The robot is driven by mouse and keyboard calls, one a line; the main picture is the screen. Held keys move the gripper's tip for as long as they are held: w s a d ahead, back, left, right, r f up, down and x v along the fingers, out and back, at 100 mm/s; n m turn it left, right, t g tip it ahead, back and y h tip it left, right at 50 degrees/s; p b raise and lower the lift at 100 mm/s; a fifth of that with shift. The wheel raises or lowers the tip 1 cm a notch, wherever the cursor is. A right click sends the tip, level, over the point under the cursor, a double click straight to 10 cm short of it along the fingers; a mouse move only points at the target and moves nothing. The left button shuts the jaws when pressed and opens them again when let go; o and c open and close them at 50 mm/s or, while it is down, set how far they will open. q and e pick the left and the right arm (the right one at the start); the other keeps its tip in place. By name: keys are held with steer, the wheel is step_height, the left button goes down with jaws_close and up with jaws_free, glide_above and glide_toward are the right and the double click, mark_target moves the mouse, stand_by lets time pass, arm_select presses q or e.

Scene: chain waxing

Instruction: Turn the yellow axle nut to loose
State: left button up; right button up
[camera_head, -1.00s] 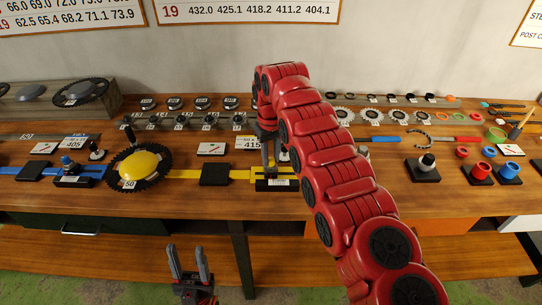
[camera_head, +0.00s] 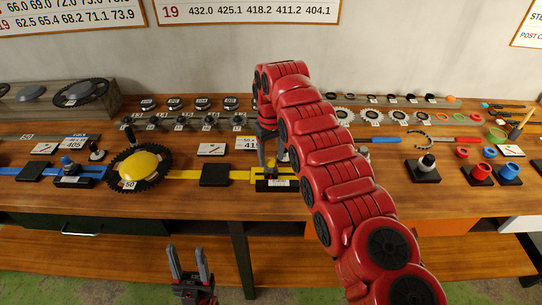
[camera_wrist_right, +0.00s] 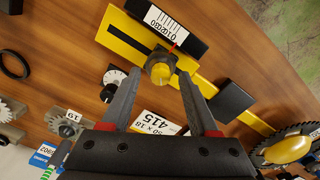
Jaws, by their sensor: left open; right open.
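The yellow axle nut (camera_wrist_right: 160,73) is a round knob on a dark mount on the yellow slotted rail (camera_wrist_right: 128,36). A white scale with a red pointer mark lies beside it. My right gripper (camera_wrist_right: 159,77) is open, with its fingertips on either side of the nut in the right wrist view; I cannot tell whether they touch it. My left gripper (camera_head: 188,264) is open and empty, low in front of the bench.
A black block (camera_head: 215,174) and a chainring with a yellow dome (camera_head: 140,168) sit left along the rail. A 415 card (camera_wrist_right: 160,123) stands behind.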

mark_target(271, 159)
steer(key=r, duration=0.3)
steer(key=shift+a+p, duration=0.2)
steer(key=shift+p, duration=0.15)
step_height(271, 159, up, 14)
steer(key=p, duration=1.4)
steer(key=shift+d, duration=0.15)
steer(key=shift+f, duration=0.1)
